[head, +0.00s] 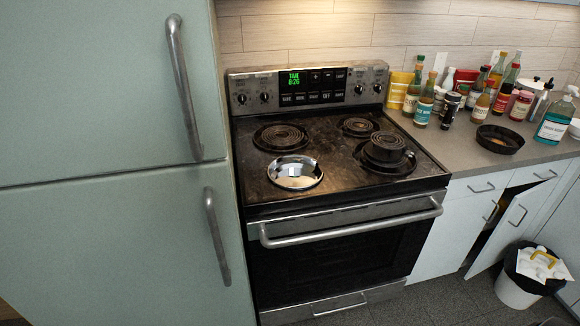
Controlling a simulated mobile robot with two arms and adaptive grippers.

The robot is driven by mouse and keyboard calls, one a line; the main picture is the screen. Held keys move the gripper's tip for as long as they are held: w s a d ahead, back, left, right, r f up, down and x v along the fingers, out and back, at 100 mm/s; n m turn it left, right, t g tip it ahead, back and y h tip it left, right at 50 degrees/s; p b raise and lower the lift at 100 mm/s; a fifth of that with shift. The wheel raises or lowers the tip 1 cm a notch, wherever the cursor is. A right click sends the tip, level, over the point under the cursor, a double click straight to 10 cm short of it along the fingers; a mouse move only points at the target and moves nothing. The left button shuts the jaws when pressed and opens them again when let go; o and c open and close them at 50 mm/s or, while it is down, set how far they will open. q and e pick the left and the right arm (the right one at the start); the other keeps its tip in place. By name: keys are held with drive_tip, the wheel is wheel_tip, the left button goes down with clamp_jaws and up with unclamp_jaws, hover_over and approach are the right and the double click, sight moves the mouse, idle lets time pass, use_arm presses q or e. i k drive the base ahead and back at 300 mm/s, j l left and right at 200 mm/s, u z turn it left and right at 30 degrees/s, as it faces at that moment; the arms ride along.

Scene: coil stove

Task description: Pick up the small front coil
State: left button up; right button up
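The stove (330,190) stands in the middle of the head view. At its front left is a round, shiny metal pan or disc (295,172), with no coil visible on it. At its front right is a dark burner (368,168). A small black round pot-like thing (386,150) sits on this burner, with coil-like rings at its top; I cannot tell whether those rings are a loose coil. A larger coil (280,137) lies at the back left and a smaller coil (358,126) at the back right. Neither of my grippers is in view.
A fridge (110,90) with two handles stands close on the left. Several bottles and jars (490,90) and a black pan (499,139) stand on the right counter. A lower cabinet door (502,230) is ajar. A trash bin (519,285) stands on the floor at the right.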

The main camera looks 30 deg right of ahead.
sight(387, 146)
drive_tip(key=z, duration=1.5)
